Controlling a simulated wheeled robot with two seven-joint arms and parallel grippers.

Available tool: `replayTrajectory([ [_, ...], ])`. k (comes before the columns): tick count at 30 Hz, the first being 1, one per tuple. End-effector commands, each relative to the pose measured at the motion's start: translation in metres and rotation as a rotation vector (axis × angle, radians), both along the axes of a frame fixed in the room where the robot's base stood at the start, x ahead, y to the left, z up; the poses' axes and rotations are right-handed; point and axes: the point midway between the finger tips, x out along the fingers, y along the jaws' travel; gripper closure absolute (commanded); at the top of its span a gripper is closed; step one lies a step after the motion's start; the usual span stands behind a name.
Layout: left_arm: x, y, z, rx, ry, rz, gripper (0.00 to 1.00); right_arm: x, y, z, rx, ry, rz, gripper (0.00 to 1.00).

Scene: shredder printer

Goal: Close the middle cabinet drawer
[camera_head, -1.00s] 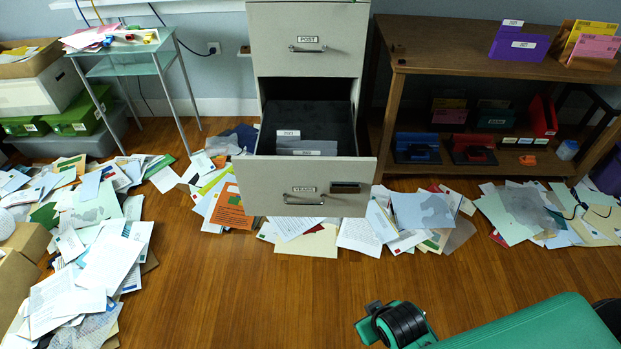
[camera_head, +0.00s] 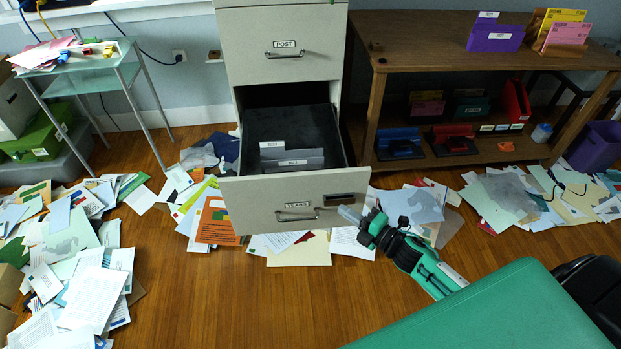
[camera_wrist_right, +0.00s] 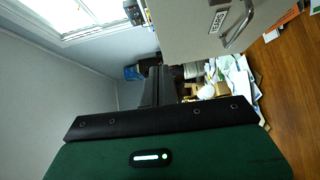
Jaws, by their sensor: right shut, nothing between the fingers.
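The open cabinet drawer (camera_head: 245,205) is pulled well out of the grey filing cabinet and holds a few dark file dividers (camera_head: 290,158). Its front has a label, a metal handle (camera_head: 297,213) and a dark latch at its upper right. My right gripper (camera_head: 346,213) is shut and empty, its tip at the right end of the drawer front; whether it touches cannot be told. In the right wrist view the gripper fingers (camera_wrist_right: 156,85) point past the drawer front (camera_wrist_right: 200,25), which fills the upper right with its handle. My left gripper is not in view.
A shut drawer labelled POST (camera_head: 285,45) is above. A wooden shelf unit (camera_head: 450,70) stands to the right, a glass side table (camera_head: 95,72) to the left. Papers (camera_head: 90,270) litter the floor around the drawer. Bare wooden floor (camera_head: 220,300) lies in front.

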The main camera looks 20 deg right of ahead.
Motion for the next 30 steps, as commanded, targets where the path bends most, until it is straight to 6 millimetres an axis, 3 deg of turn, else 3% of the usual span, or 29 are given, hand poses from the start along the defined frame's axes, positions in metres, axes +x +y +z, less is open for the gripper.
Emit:
replayTrajectory([
  [8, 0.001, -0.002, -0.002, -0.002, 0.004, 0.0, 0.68, 0.013, 0.007, 0.002, -0.024, -0.026, 0.033, 1.0],
  [23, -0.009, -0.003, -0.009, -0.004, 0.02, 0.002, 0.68, 0.089, 0.05, 0.003, -0.022, -0.025, 0.032, 1.0],
  [30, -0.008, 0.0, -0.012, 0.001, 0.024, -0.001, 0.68, 0.117, 0.04, 0.001, -0.022, -0.021, 0.031, 1.0],
])
